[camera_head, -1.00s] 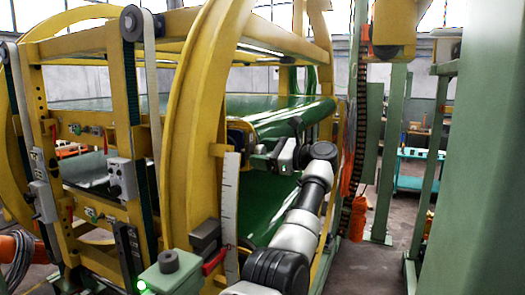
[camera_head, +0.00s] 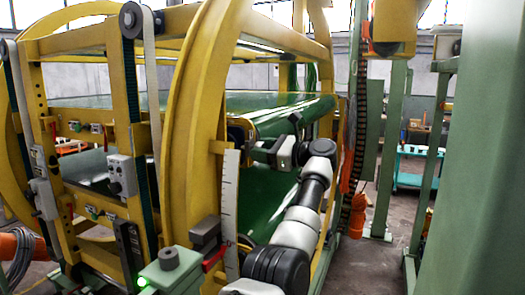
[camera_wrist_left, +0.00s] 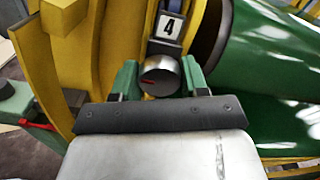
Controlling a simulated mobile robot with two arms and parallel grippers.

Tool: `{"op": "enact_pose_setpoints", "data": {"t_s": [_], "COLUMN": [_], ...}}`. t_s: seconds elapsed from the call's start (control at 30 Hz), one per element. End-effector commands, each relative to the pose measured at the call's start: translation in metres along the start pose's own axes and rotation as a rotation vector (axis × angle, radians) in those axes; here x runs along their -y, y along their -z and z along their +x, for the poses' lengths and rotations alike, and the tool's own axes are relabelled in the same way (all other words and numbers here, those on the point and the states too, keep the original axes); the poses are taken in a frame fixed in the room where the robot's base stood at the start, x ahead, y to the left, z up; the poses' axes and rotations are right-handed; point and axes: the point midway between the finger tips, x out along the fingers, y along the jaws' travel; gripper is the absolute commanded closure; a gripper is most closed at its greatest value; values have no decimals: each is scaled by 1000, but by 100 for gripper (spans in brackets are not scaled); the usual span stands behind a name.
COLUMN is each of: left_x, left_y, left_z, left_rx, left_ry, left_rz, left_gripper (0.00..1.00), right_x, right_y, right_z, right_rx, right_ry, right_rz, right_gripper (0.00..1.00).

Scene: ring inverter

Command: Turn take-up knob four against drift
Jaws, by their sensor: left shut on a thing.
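Take-up knob four (camera_wrist_left: 161,76) is a round metal knob with a red mark on its face, below a plate with the number 4 (camera_wrist_left: 168,27) in the left wrist view. The green fingers of my left gripper (camera_wrist_left: 160,80) stand on its two sides, shut on it. In the head view my left gripper (camera_head: 256,152) reaches the yellow frame beside the green roller, and the knob is too small and covered to make out there. My right gripper is in neither view.
The yellow ring frame (camera_head: 185,120) curves close to my left arm. A green roller (camera_head: 290,115) lies behind the gripper. A white scale strip (camera_head: 230,205) and a green box with a lit green lamp (camera_head: 170,272) stand left of the arm. Clear floor shows at the right.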

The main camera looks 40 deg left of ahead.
Motion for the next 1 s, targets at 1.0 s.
{"op": "enact_pose_setpoints", "data": {"t_s": [1.0], "left_x": [0], "left_y": [-2], "left_z": [0], "left_rx": [-2], "left_ry": [1], "left_rz": [898], "left_gripper": [79], "right_x": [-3], "right_y": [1], "right_z": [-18], "right_rx": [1], "right_ry": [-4], "right_rz": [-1], "right_gripper": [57]}}
